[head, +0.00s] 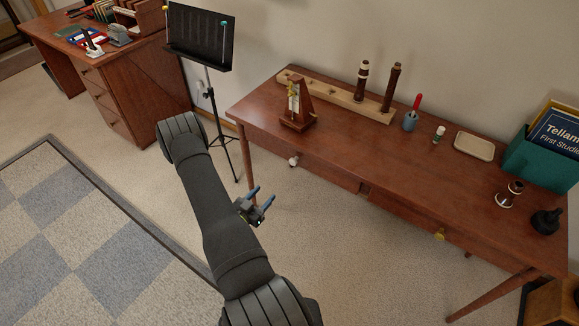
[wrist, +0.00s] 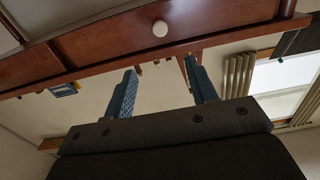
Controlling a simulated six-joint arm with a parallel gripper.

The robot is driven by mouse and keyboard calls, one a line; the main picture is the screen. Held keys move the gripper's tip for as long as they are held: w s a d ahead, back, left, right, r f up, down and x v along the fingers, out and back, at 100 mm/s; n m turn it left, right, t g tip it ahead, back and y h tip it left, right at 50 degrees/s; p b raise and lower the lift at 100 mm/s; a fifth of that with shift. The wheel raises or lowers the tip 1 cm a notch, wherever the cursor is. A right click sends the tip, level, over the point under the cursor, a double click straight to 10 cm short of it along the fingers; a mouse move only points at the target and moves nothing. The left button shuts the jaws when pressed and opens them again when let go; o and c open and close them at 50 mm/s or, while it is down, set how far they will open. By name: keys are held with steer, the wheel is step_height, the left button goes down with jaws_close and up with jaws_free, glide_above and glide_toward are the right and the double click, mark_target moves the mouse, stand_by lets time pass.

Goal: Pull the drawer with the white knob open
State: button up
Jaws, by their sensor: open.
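The drawer with the white knob (head: 330,174) is in the left half of the wooden table's front and looks shut. Its round white knob (head: 294,161) stands out from the drawer front. In the wrist view the drawer front (wrist: 100,42) crosses the top, with the white knob (wrist: 160,28) above the gap between my fingers. My gripper (head: 261,197) is open and empty, in front of and below the knob, to its left in the head view. In the wrist view my gripper (wrist: 161,66) shows two blue fingers spread apart, not touching the knob.
A second drawer has a yellow knob (head: 439,235) at right. The tabletop (head: 340,135) holds a metronome (head: 297,105), wooden instrument parts, a tray (head: 474,146) and a teal book box (head: 540,158). A music stand (head: 203,38) stands left of the table. Carpet in front is clear.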

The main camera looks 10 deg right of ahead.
mark_target(292, 163)
steer(key=x, duration=1.7)
steer(key=shift+w+d+f, duration=0.1)
steer(key=shift+c, duration=0.2)
jaws_close()
